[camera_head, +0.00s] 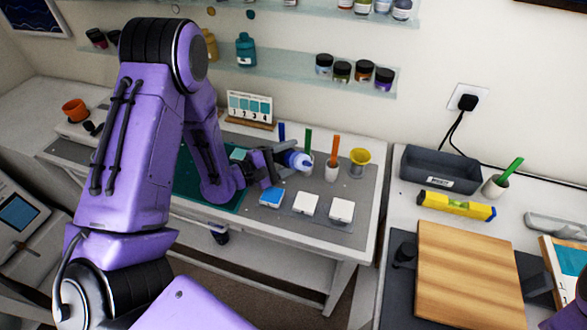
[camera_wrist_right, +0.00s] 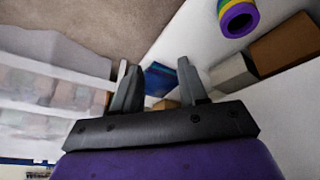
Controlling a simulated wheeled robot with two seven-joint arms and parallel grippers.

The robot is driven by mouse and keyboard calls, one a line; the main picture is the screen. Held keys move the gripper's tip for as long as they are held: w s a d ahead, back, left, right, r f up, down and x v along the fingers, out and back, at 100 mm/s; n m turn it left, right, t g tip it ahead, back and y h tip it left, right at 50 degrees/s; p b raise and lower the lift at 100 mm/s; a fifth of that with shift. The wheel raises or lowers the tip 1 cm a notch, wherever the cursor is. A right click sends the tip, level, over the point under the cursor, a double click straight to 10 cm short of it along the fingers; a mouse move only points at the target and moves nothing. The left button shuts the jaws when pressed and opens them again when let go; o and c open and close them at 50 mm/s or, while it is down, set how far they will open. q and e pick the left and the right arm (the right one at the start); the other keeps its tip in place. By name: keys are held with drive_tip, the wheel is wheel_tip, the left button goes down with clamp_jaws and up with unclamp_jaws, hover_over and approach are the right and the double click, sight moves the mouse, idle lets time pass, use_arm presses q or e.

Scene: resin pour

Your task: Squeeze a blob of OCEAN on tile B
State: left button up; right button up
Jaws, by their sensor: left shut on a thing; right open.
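My left gripper (camera_head: 282,163) is shut on a small bottle (camera_head: 298,160) with white and blue parts, held tilted above the back of the tile row. Its label is too small to read, and the fingers partly hide it. Three tiles sit in a row in front: a tile with a blue top (camera_head: 271,197), a white middle tile (camera_head: 306,203) and a white right tile (camera_head: 341,210). No tile letters are legible. My right gripper (camera_wrist_right: 157,82) is open and empty in the right wrist view, away from the tiles.
Behind the tiles stand cups with a green stick (camera_head: 308,142) and an orange stick (camera_head: 335,150), and a yellow cup (camera_head: 360,158). A number card (camera_head: 250,107) stands farther back. On the right are a grey bin (camera_head: 440,170), yellow level (camera_head: 456,206) and wooden board (camera_head: 468,275).

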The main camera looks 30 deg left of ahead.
sight(285, 153)
use_arm(q)
drive_tip(key=m+b, duration=0.1)
drive_tip(key=s+a+f+m+b, duration=0.1)
drive_tip(key=b, duration=0.1)
drive_tip(key=shift+f, duration=0.15)
drive_tip(key=m+b, duration=0.1)
drive_tip(key=f+m, duration=0.1)
drive_tip(key=f+b, duration=0.1)
drive_tip(key=shift+w+a+m+y+b, duration=0.3)
drive_tip(key=shift+w+m+b, duration=0.05)
drive_tip(key=shift+m, duration=0.05)
drive_tip(key=shift+w+r+m+p, duration=0.15)
drive_tip(key=shift+r+m+p, duration=0.45)
drive_tip(key=shift+r+m, duration=0.15)
drive_tip(key=shift+r+m+y, duration=0.3)
drive_tip(key=shift+r+m, duration=0.05)
drive_tip(key=shift+m, duration=0.2)
drive_tip(key=shift+s+d+r+m+t+p, duration=0.15)
drive_tip(key=shift+s+r+m+p, duration=0.1)
drive_tip(key=shift+r+m, duration=0.25)
drive_tip(key=shift+s+d+r+m+t+p, duration=0.15)
drive_tip(key=shift+s+r+m+p, duration=0.1)
drive_tip(key=shift+r+m, duration=0.25)
drive_tip(key=shift+w+d+r+m, duration=0.1)
drive_tip(key=shift+d+r+m, duration=0.1)
drive_tip(key=shift+r+m, duration=0.5)
drive_tip(key=shift+s+d+r+m, duration=0.25)
drive_tip(key=shift+d+r+m, duration=0.1)
drive_tip(key=shift+m, duration=0.35)
